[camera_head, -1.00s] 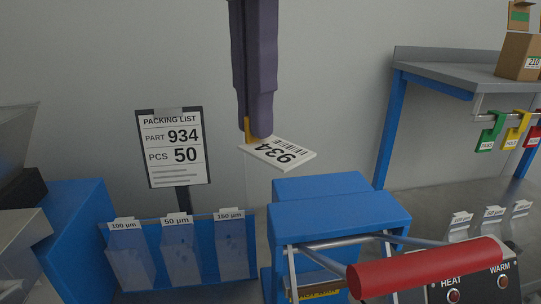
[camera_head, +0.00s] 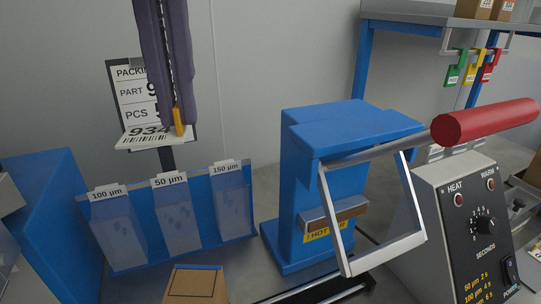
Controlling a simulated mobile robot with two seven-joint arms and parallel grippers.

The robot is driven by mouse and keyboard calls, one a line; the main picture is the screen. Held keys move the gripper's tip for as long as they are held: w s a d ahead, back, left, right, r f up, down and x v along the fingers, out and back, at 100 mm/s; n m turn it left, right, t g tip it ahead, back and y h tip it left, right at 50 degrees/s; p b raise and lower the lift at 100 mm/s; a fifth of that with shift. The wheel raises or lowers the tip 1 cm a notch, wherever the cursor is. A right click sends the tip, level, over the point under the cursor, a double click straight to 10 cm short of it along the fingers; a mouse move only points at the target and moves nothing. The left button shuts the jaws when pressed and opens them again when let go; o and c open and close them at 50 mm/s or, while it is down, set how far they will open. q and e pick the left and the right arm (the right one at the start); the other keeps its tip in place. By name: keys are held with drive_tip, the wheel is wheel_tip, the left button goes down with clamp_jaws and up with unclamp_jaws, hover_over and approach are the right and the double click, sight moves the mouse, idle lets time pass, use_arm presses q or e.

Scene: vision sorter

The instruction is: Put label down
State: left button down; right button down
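The white label (camera_head: 146,139), printed with 934 and a barcode, is held up in front of the packing list board. My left gripper (camera_head: 178,124) hangs down from the top on its purple arm, with a yellow fingertip at the label's right end. It appears shut on the label; its far finger is hidden. The label is in the air above the blue bag rack, apart from it. My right gripper is not in view.
The blue bag rack (camera_head: 128,263) holds clear bags marked 100, 50 and 150 µm. A blue heat sealer (camera_head: 300,190) with a red handle (camera_head: 485,121) stands right of it. A cardboard box (camera_head: 196,286) is at the front. A grey shelf (camera_head: 425,14) is at back right.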

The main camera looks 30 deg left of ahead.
sight(211, 283)
use_arm(q)
drive_tip(key=shift+a+f+m, duration=0.1)
drive_tip(key=shift+f+m, duration=0.3)
drive_tip(key=shift+m, duration=0.5)
wheel_tip(211, 283, down, 20)
drive_tip(key=b, duration=0.4)
drive_tip(key=shift+s+r, duration=0.1)
drive_tip(key=c, duration=1.1)
unclamp_jaws()
